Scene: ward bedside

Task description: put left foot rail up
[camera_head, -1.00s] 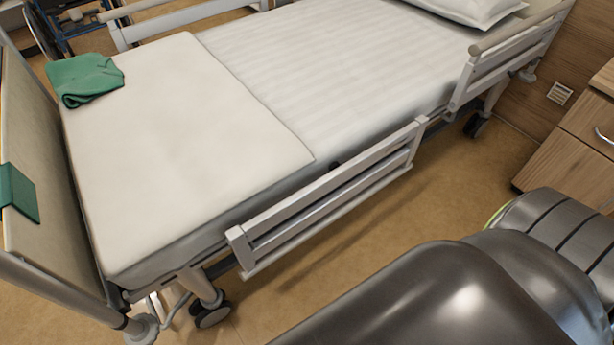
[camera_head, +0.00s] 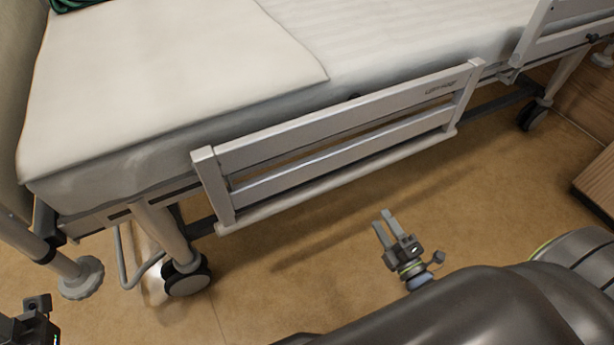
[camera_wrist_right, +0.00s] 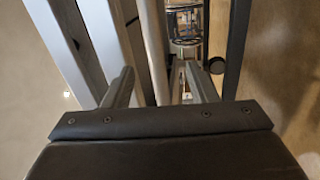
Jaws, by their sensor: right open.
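The left foot rail (camera_head: 340,120) is a pale grey barred panel along the near side of the bed. It hangs low, its top bar at about mattress level. My right gripper (camera_head: 383,218) is open and empty, over the floor on the near side of the rail, apart from it in the head view. In the right wrist view, the open fingers (camera_wrist_right: 158,80) point towards pale and dark bars (camera_wrist_right: 100,35); which bars belong to the rail I cannot tell. A dark part of my left gripper (camera_head: 30,325) shows at the lower left corner, its fingers unclear.
The mattress (camera_head: 150,90) lies behind the rail. The head-end rail (camera_head: 565,25) stands higher at the upper right. A bed leg with a caster (camera_head: 187,278) stands below the rail's left end. A wooden cabinet (camera_head: 598,185) is at the right edge. The floor before the rail is clear.

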